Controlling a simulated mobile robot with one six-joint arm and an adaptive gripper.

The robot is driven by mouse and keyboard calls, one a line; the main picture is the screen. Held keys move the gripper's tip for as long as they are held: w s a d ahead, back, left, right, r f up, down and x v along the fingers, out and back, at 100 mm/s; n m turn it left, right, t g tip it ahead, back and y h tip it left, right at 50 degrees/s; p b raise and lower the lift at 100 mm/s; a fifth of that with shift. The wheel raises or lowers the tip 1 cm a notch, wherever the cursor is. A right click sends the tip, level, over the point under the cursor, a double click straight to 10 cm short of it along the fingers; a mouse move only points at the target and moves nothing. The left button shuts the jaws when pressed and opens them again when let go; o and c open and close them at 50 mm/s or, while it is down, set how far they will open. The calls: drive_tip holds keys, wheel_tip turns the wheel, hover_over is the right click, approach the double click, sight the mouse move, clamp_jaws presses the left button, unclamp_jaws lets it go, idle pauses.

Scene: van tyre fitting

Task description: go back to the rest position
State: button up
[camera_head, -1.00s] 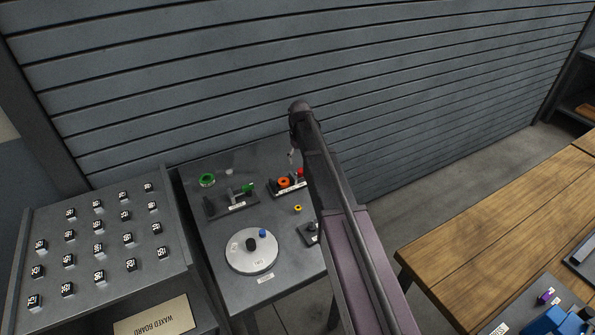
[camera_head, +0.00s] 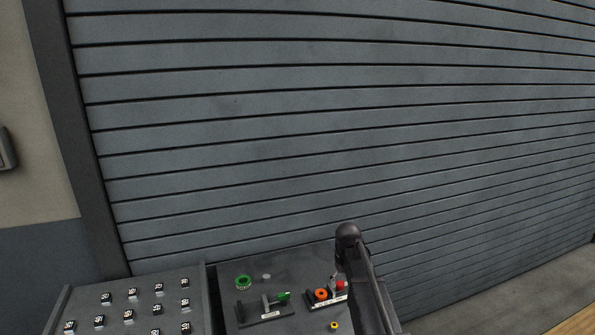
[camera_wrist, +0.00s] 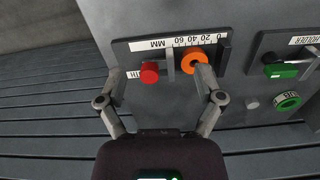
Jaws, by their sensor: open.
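My gripper (camera_wrist: 160,98) shows in the wrist view with its two fingers spread apart and nothing between them. An orange ring (camera_wrist: 194,60) and a red knob (camera_wrist: 149,72) on a gauge marked in MM (camera_wrist: 170,44) lie just beyond the fingertips. I cannot tell whether the fingers touch the gauge. In the head view my arm reaches up from the lower right over the grey table (camera_head: 290,262), and the gripper itself is hidden behind it. The orange ring (camera_head: 321,294) and red knob (camera_head: 340,286) show just left of the arm.
A green ring (camera_head: 243,282) and a black holder with a green-tipped part (camera_head: 265,310) stand on the table. A yellow ring (camera_head: 334,325) lies nearer. A rack of small labelled blocks (camera_head: 128,314) is at the left. A grey slatted shutter (camera_head: 330,140) rises behind.

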drive_tip(key=s+m, duration=0.2)
drive_tip(key=s, duration=2)
drive_tip(key=shift+s+d+m, duration=0.15)
drive_tip(key=shift+s+m, duration=0.05)
drive_tip(key=shift+m, duration=0.2)
idle(2.5)
drive_tip(key=shift+c, duration=1.4)
wheel_tip(320, 180, up, 2)
drive_tip(key=n+p, duration=0.2)
drive_tip(key=n, duration=0.2)
hover_over(340, 283)
drive_tip(key=shift+f, duration=0.15)
wheel_tip(340, 283, down, 9)
drive_tip(key=b, duration=0.9)
